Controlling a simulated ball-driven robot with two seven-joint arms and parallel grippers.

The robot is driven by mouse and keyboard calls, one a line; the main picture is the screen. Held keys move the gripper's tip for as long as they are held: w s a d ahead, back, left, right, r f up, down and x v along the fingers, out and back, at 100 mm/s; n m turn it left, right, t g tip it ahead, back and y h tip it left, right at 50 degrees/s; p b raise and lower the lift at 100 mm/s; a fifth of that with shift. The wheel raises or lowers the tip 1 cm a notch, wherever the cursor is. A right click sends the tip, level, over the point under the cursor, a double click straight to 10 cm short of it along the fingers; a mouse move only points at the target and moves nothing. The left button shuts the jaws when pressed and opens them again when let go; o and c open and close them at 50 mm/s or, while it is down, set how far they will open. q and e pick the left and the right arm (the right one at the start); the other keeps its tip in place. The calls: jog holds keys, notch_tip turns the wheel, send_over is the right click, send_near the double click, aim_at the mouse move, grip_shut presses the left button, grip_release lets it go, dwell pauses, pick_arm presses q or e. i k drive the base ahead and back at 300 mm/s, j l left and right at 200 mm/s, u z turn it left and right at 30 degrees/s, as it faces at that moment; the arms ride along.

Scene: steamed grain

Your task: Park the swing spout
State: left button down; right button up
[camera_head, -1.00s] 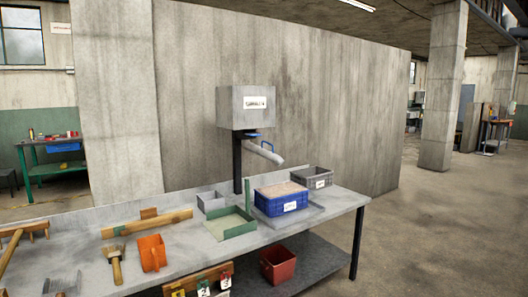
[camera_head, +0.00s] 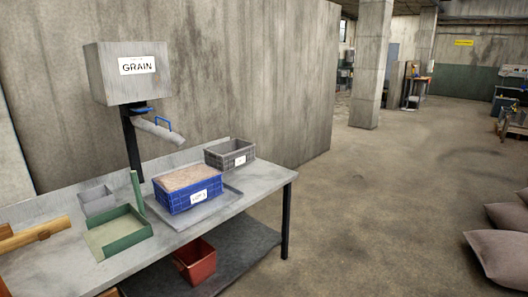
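The crate stands on a grey tray (camera_head: 229,196). Neither of my grippers is in view.
A grey crate (camera_head: 215,158) stands at the bench's back right. A green open tray (camera_head: 125,245) and a small grey bin (camera_head: 95,199) are left of the blue crate. A red bin (camera_head: 195,265) sits on the lower shelf. Sacks (camera_head: 500,258) lie on the floor at right; the floor between is clear.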

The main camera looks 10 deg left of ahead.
aim_at(156, 130)
jog(key=i+l, duration=0.1)
jog(key=i, duration=1.65)
jog(key=i+l+u, duration=0.2)
jog(key=i+u, duration=0.3)
jog(key=i+l+u, duration=0.5)
jog(key=i, duration=0.2)
jog(key=i+l+u, duration=0.5)
jog(key=l, duration=0.05)
